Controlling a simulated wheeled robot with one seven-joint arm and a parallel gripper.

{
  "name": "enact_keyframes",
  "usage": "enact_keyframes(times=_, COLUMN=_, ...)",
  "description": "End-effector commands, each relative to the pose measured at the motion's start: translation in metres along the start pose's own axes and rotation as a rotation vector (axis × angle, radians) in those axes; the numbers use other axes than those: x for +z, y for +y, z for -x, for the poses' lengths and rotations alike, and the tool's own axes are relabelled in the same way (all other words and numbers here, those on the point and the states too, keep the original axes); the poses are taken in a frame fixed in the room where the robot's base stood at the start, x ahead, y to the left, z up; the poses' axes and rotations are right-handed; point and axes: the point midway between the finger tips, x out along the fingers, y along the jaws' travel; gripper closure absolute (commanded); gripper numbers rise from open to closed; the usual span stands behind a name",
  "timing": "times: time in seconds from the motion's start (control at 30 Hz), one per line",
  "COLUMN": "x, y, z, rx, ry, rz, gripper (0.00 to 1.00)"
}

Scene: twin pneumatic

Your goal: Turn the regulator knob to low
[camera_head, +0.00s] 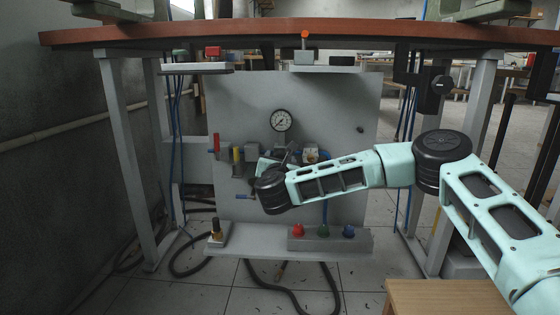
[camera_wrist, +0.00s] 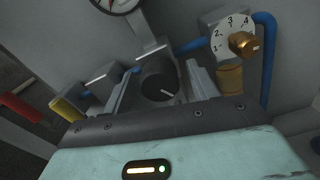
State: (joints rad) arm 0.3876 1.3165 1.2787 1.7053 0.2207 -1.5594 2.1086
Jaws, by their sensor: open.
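A dark round knob (camera_wrist: 158,88) with a short pale pointer line sits on the panel fittings in the wrist view; I take it for the regulator knob. My gripper (camera_wrist: 161,70) is open, with one grey finger on each side of this knob. I cannot tell whether the fingers touch it. The knob's low mark is not readable. In the head view my arm reaches in from the right to the panel (camera_head: 345,110), and my wrist covers the knob. A round pressure gauge (camera_head: 281,121) is above the fittings; its lower edge also shows in the wrist view (camera_wrist: 120,3).
A brass knob (camera_wrist: 243,43) with a numbered dial is right of my gripper. Yellow (camera_wrist: 65,108) and red (camera_wrist: 20,108) handles are at left. Red (camera_head: 298,230), green (camera_head: 323,230) and blue (camera_head: 348,231) buttons sit below. A brown tabletop (camera_head: 180,35) overhangs the panel.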

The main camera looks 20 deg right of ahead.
Motion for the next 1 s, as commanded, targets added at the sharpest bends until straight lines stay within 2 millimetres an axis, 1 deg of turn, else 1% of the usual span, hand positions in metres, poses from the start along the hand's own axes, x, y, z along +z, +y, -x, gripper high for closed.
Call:
enact_keyframes(times=0.17, x=-0.0001, y=0.0001, z=0.0001, rx=0.0, ry=0.0, rz=0.0, gripper=0.41)
enact_keyframes(times=0.2, x=-0.0001, y=0.0001, z=0.0001, rx=0.0, ry=0.0, rz=0.0, gripper=0.47)
enact_keyframes(times=0.27, x=-0.0001, y=0.0001, z=0.0002, rx=0.0, ry=0.0, rz=0.0, gripper=0.64)
enact_keyframes(times=0.3, x=-0.0001, y=0.0001, z=0.0002, rx=0.0, ry=0.0, rz=0.0, gripper=0.75)
enact_keyframes(times=0.33, x=-0.0001, y=0.0, z=0.0002, rx=0.0, ry=0.0, rz=0.0, gripper=0.83)
enact_keyframes(times=0.37, x=-0.0001, y=0.0, z=0.0003, rx=0.0, ry=0.0, rz=0.0, gripper=0.86)
enact_keyframes(times=0.57, x=0.0005, y=0.0, z=0.0004, rx=-0.001, ry=0.0, rz=0.007, gripper=0.86)
enact_keyframes(times=0.73, x=0.0021, y=0.0003, z=0.0005, rx=-0.001, ry=0.0, rz=0.048, gripper=0.86)
enact_keyframes(times=0.87, x=0.0036, y=0.0009, z=0.0008, rx=0.0, ry=0.001, rz=0.115, gripper=0.86)
enact_keyframes(times=1.0, x=0.0052, y=0.0015, z=0.0011, rx=0.0, ry=0.001, rz=0.22, gripper=0.86)
